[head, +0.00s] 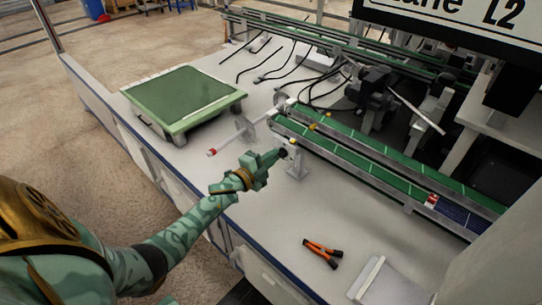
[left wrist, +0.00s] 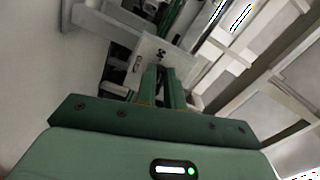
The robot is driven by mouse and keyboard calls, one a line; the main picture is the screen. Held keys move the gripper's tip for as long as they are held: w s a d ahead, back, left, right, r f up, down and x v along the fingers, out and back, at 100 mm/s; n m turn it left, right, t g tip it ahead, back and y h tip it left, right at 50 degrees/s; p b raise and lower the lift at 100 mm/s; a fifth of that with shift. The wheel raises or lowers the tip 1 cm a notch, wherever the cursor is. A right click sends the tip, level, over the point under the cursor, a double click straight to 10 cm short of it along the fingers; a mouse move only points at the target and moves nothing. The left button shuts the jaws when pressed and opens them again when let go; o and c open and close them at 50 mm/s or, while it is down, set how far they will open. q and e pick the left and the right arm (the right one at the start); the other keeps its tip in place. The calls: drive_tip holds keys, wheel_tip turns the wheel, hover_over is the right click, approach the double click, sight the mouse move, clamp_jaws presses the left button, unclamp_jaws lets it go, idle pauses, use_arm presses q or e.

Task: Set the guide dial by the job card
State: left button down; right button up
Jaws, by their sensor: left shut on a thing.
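My left gripper (head: 283,153) reaches in from the lower left to a small grey stand (head: 297,168) at the near end of the green conveyor. It is shut on the guide dial at the top of this stand; the fingers mostly hide the dial. In the left wrist view the closed fingers (left wrist: 162,88) meet a pale plate (left wrist: 150,52) with small dark marks, too small to read. A large white card (head: 460,20) at the top right shows "L2" and part of a word; its upper part is cut off. My right gripper is not in view.
A green conveyor (head: 365,165) runs right from the stand. A green-topped platform (head: 185,95) stands at the left. A rod with a red tip (head: 212,152) lies close to my left arm. Orange-handled pliers (head: 322,252) lie on the clear near bench. Black cables (head: 265,70) cover the back.

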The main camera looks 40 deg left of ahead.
use_arm(q)
drive_tip(key=shift+f+n, duration=0.15)
drive_tip(key=shift+n, duration=0.35)
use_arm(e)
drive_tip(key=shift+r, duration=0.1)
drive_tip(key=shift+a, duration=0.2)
use_arm(q)
drive_tip(key=c, duration=1.5)
unclamp_jaws()
